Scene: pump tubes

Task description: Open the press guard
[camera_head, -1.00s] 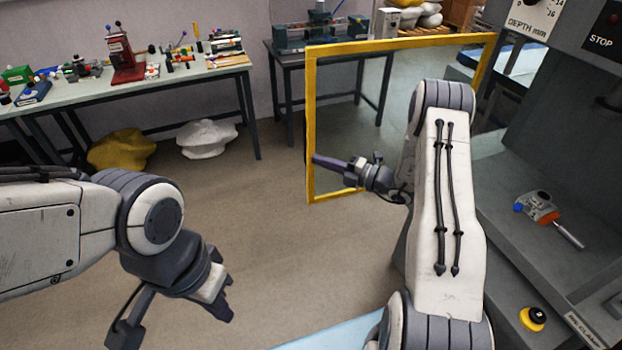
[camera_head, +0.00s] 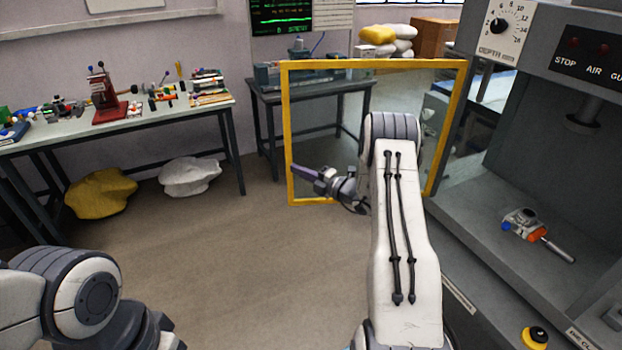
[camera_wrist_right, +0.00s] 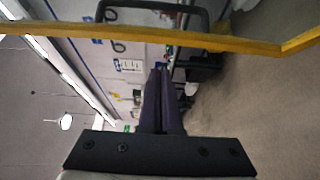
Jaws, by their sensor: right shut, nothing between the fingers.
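The press guard (camera_head: 375,64) is a clear panel in a yellow frame. It stands swung out from the left side of the grey press (camera_head: 490,215), leaving the press front uncovered. My right gripper (camera_head: 297,171) is shut and empty, in front of the panel near the frame's left upright. I cannot tell whether it touches the frame. In the right wrist view, the yellow frame (camera_wrist_right: 220,42) crosses above the closed fingertips (camera_wrist_right: 160,68). My right arm hides part of the panel. My left arm is at the lower left, with its gripper out of the picture.
A small part with blue and orange ends (camera_head: 535,235) lies on the press bed. A workbench (camera_head: 130,118) with several tools stands back left, with yellow and white sacks (camera_head: 190,176) below. The floor in the middle is clear.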

